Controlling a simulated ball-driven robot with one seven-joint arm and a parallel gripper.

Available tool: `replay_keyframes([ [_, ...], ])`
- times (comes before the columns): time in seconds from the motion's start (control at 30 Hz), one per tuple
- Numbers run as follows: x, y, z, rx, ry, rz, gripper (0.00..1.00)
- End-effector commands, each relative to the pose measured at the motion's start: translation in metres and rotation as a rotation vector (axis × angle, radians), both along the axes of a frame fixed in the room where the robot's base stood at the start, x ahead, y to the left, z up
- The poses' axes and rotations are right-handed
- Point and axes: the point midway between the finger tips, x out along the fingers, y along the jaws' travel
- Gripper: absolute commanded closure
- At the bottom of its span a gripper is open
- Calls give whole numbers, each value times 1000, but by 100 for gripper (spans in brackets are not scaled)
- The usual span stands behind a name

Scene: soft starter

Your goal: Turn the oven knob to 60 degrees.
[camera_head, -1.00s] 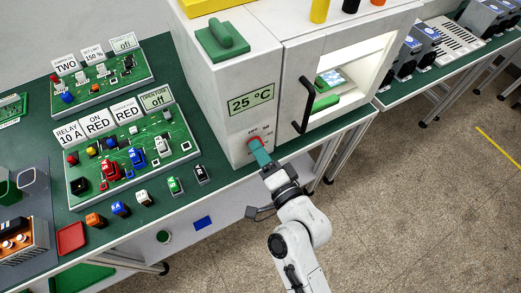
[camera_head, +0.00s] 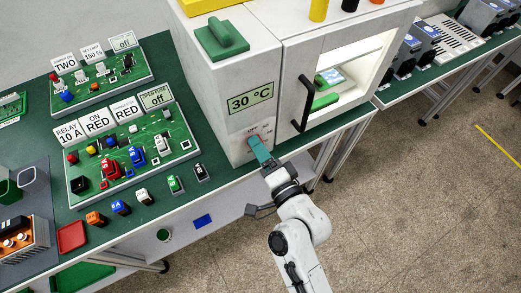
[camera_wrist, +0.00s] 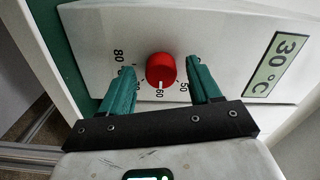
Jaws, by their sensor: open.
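The red oven knob (camera_wrist: 160,68) sits on the pale front panel of the oven (camera_head: 228,88). Its white mark points at the 60 on the printed scale in the wrist view. The oven display (camera_head: 250,99) reads 30 °C, and it also shows in the wrist view (camera_wrist: 276,64). My gripper (camera_head: 258,145) is at the panel with its teal fingers open. In the wrist view the fingers stand on either side of the knob, with a visible gap on each side. In the head view my gripper mostly hides the knob.
The oven door with its black handle (camera_head: 302,104) is right of the panel. Circuit boards (camera_head: 130,155) with coloured parts lie on the green bench to the left. A red tray (camera_head: 72,236) is near the front edge. Open floor (camera_head: 420,210) lies to the right.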

Motion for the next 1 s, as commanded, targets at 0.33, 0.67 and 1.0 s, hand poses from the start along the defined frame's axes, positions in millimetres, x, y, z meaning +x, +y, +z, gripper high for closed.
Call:
replay_keyframes([
  [0.33, -15, -10, -4, 1, 2, 0, 37],
  [0.67, -66, -44, -4, 1, 2, 1, 37],
  [1.0, -89, -60, 0, 0, 0, 1, 37],
])
